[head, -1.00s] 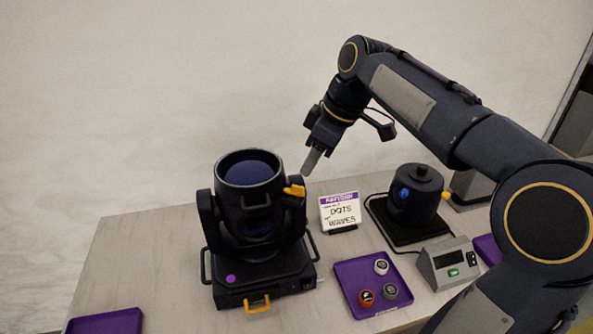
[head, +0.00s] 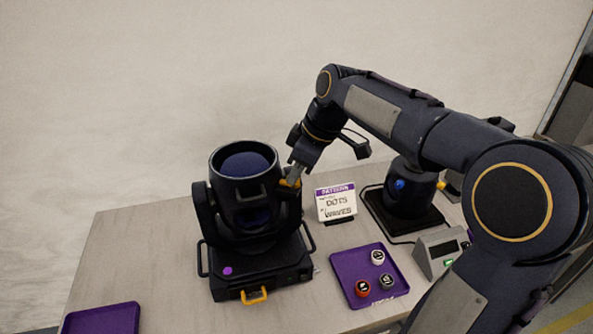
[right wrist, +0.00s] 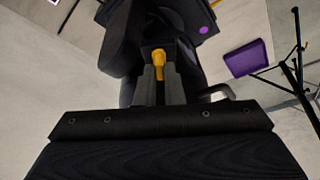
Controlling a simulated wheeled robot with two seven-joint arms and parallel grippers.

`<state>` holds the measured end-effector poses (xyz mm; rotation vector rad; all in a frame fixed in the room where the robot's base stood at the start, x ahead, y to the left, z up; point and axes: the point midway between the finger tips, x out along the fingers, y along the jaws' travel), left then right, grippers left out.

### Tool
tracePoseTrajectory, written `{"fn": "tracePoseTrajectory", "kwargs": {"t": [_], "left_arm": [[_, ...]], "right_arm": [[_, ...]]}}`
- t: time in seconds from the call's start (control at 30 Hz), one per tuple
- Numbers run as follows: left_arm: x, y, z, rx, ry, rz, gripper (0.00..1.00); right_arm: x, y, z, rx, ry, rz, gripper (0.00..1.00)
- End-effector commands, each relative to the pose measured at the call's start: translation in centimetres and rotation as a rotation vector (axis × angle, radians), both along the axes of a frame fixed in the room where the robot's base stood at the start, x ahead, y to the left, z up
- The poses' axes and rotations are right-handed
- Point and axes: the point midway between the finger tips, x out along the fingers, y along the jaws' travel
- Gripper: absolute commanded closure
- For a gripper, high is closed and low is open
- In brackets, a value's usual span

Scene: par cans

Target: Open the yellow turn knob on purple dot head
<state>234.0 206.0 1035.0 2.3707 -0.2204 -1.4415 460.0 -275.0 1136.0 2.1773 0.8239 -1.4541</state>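The purple dot head is a dark moving light (head: 245,215) with a purple dot (head: 227,271) on its base. Its yellow turn knob (head: 290,183) sticks out at the upper right of its yoke. My right gripper (head: 294,176) is at this knob and partly hides it. In the right wrist view its two fingers (right wrist: 160,78) stand close together, one on each side of the yellow knob (right wrist: 159,57), with only a narrow gap filled by the knob. The purple dot (right wrist: 204,30) also shows there. My left gripper is not in view.
A pattern sign (head: 336,203) stands right of the head. A purple tray (head: 349,262) with several small round pieces lies in front of it. Another dark unit (head: 411,190) and a grey control box (head: 437,250) stand further right. A purple tray (head: 103,319) lies front left.

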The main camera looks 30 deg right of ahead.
Motion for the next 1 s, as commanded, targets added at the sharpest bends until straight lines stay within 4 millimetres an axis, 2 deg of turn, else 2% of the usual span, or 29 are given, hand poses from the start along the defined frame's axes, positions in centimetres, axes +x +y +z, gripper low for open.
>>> {"fn": "tracePoseTrajectory", "kwargs": {"t": [0.47, 0.67, 1.0], "left_arm": [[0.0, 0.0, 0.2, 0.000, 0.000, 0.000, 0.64], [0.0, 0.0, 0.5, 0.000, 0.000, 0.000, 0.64], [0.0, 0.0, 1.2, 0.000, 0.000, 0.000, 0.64]], "right_arm": [[0.0, 0.0, 0.1, 0.001, -0.001, -0.063, 1.00], [-0.1, 0.1, 0.1, 0.002, -0.001, -0.191, 1.00], [-0.2, 0.4, 0.1, 0.000, -0.001, -0.503, 1.00]]}}
